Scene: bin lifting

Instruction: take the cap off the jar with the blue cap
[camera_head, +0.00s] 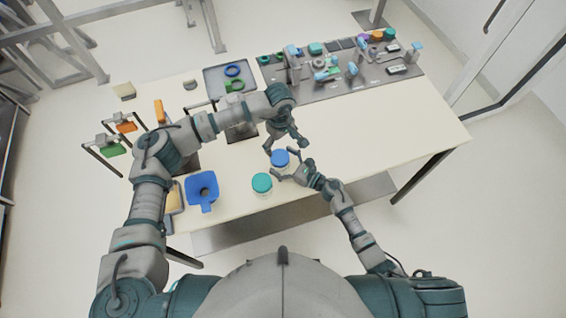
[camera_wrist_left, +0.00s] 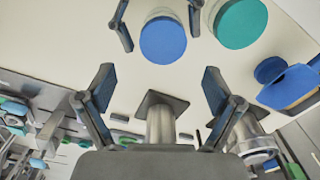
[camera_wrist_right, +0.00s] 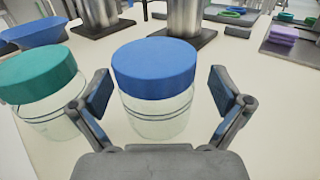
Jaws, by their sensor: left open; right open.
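The jar with the blue cap (camera_head: 280,158) stands upright on the table, its cap on. In the right wrist view the blue cap (camera_wrist_right: 155,68) sits on a clear jar body (camera_wrist_right: 158,115). My right gripper (camera_head: 284,165) is open, with its fingers on either side of the jar body below the cap; contact is unclear. In the right wrist view its fingertips (camera_wrist_right: 160,90) are spread apart. My left gripper (camera_head: 284,146) is open above and behind the jar, pointing down. In the left wrist view the blue cap (camera_wrist_left: 163,40) lies beyond its spread fingers (camera_wrist_left: 157,82).
A teal-capped jar (camera_head: 262,184) stands close to the left of the blue-capped one. A blue container (camera_head: 202,189) is farther left. A grey tray (camera_head: 212,82) and a mat with several small items (camera_head: 350,85) are at the back. The table's right side is clear.

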